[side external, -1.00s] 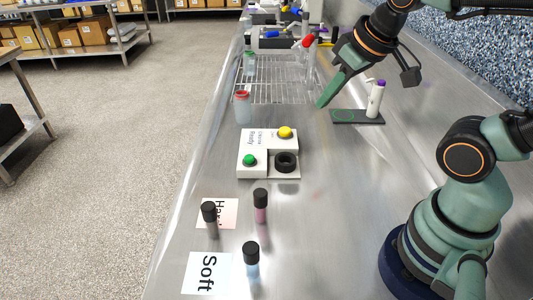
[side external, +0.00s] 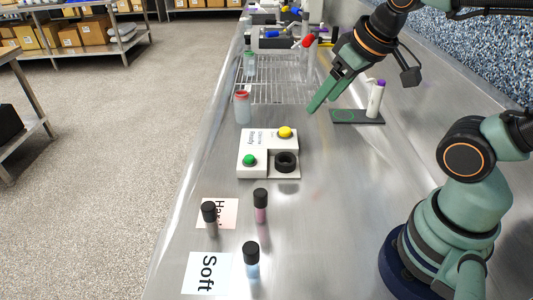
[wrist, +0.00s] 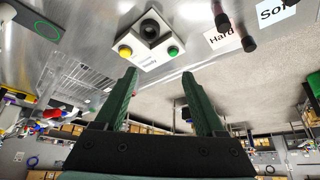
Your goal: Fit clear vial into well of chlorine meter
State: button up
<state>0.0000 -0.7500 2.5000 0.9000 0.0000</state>
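The chlorine meter (side external: 250,142) is a white box with a green and a yellow button. Its black round well (side external: 285,162) looks empty; the meter (wrist: 148,57) and well (wrist: 150,27) also show in the wrist view. A black-capped vial with greyish, see-through glass (side external: 212,229) stands upright on the "Hard" card and looks like the clear vial. A pink vial (side external: 261,213) and a blue vial (side external: 253,271), both black-capped, stand nearby. My gripper (side external: 319,102) is open and empty, above the bench behind the meter, apart from the vials. Its spread fingers show in the wrist view (wrist: 160,73).
A red-capped bottle (side external: 242,108) stands behind the meter, near a wire rack (side external: 275,80). A dark pad (side external: 345,116) bears a white, purple-capped bottle (side external: 375,100) at right. A "Soft" card (side external: 205,274) lies in front. The bench right of the vials is clear.

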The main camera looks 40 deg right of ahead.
jog(key=m+g, duration=0.6)
jog(key=m, duration=1.1)
send_near(251, 247)
jog(key=shift+s+d+f, duration=0.1)
jog(key=shift+d, duration=0.05)
jog(key=shift+s+f, duration=0.1)
jog(key=shift+f, duration=0.05)
jog(key=f, duration=1.2)
jog(key=shift+a, duration=0.2)
grip_shut()
